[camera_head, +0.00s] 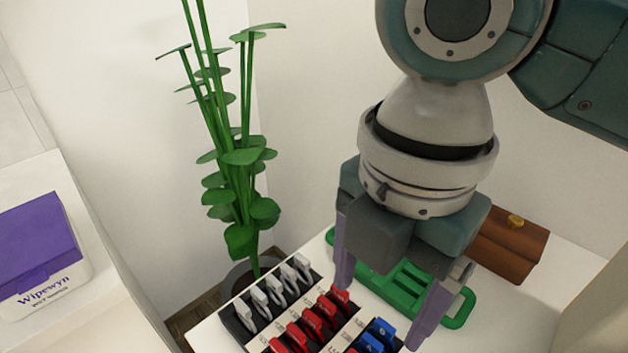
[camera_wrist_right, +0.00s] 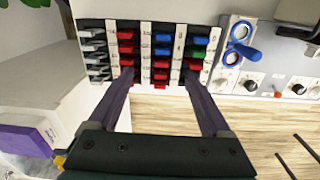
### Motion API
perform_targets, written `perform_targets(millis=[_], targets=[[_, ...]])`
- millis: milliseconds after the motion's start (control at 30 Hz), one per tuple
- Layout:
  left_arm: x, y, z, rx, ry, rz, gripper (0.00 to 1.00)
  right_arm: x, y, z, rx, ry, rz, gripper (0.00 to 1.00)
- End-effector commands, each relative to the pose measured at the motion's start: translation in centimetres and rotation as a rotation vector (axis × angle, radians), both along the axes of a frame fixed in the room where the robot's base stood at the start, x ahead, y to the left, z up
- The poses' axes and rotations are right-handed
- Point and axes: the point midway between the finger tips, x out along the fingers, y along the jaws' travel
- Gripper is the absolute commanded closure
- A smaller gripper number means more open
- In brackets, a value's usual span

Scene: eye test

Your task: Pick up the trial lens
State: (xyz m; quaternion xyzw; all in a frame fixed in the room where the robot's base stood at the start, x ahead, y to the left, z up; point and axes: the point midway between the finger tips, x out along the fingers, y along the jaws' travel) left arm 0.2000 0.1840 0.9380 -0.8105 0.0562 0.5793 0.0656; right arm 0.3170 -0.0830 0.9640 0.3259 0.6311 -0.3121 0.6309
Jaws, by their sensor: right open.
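Several trial lenses with coloured tabs stand in rows in a lens rack (camera_head: 232,328): grey-white (camera_head: 275,290), red (camera_head: 318,318) and blue (camera_head: 372,342). I cannot tell which lens is meant. My right gripper (camera_head: 378,315) is open, its purple fingers spread above the rack area. In the right wrist view its fingertips (camera_wrist_right: 160,77) point at the rack's near edge, with nothing held between them. My left gripper is not in view.
A green tray (camera_head: 460,312) and a brown case (camera_head: 512,248) lie behind the gripper. A panel with knobs and blue rings (camera_wrist_right: 232,57) is right of the rack in the wrist view. A plant (camera_head: 240,160) and a purple-lidded wipes box (camera_head: 40,255) stand left.

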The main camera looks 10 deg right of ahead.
Motion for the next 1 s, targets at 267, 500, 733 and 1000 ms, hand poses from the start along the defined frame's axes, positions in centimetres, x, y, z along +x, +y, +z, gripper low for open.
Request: perform_targets(millis=[267, 500, 733, 1000], targets=[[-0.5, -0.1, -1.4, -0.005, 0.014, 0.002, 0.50, 0.2, -0.5, -3.5, -0.021, 0.008, 0.030, 0.18], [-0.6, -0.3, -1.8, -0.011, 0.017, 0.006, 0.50, 0.2, -0.6, -5.8, -0.020, 0.005, 0.029, 0.18], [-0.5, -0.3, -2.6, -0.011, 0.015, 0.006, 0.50, 0.1, -0.8, -9.4, -0.020, 0.005, 0.028, 0.18], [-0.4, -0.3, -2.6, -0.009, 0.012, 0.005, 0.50, 0.1, -0.8, -10.2, -0.020, 0.001, 0.029, 0.18]])
